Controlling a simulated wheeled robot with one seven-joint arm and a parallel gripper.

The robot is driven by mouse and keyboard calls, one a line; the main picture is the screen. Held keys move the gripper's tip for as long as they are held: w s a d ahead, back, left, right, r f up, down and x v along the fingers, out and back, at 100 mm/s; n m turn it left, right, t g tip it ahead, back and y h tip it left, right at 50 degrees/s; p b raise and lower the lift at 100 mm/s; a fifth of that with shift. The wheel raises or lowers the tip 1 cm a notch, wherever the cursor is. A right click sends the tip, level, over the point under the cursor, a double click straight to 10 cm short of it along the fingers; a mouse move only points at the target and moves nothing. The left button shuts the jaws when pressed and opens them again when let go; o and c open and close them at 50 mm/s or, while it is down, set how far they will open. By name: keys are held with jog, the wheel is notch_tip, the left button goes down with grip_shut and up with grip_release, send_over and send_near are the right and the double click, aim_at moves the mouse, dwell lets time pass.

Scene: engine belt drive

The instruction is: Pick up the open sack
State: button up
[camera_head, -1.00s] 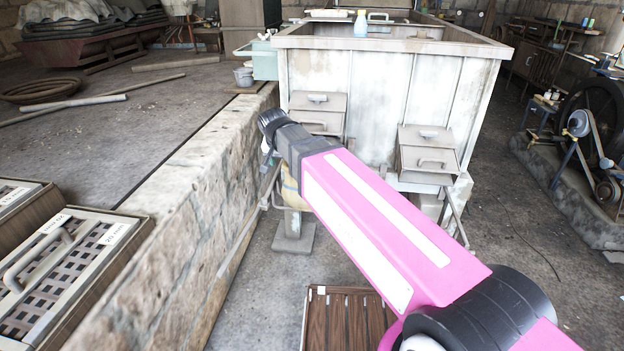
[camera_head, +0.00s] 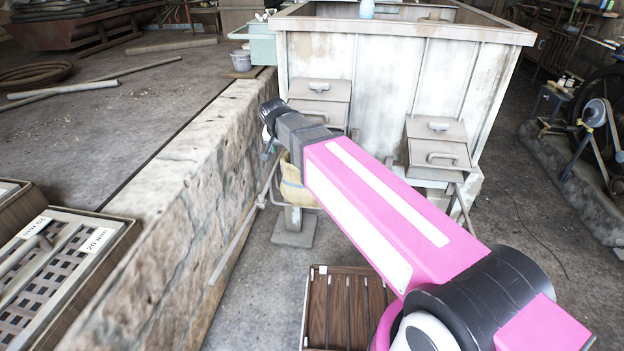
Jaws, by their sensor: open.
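A tan, yellowish sack (camera_head: 293,190) hangs below the front left of the big white bin, beside the stone wall. My pink arm covers part of it, and its mouth cannot be made out. My gripper (camera_head: 266,156) shows only as a small dark part under the black wrist, just left of and above the sack in the picture. It is open. Its fingertips are mostly hidden, and I see nothing held in it. I cannot tell how far it is from the sack.
The white bin (camera_head: 380,100) with hatches stands ahead. A low stone wall (camera_head: 190,170) runs along the left. A slatted wooden crate (camera_head: 318,310) lies on the floor below my arm.

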aim_at(284, 154)
jog(key=shift+x, duration=2.9)
grip_shut()
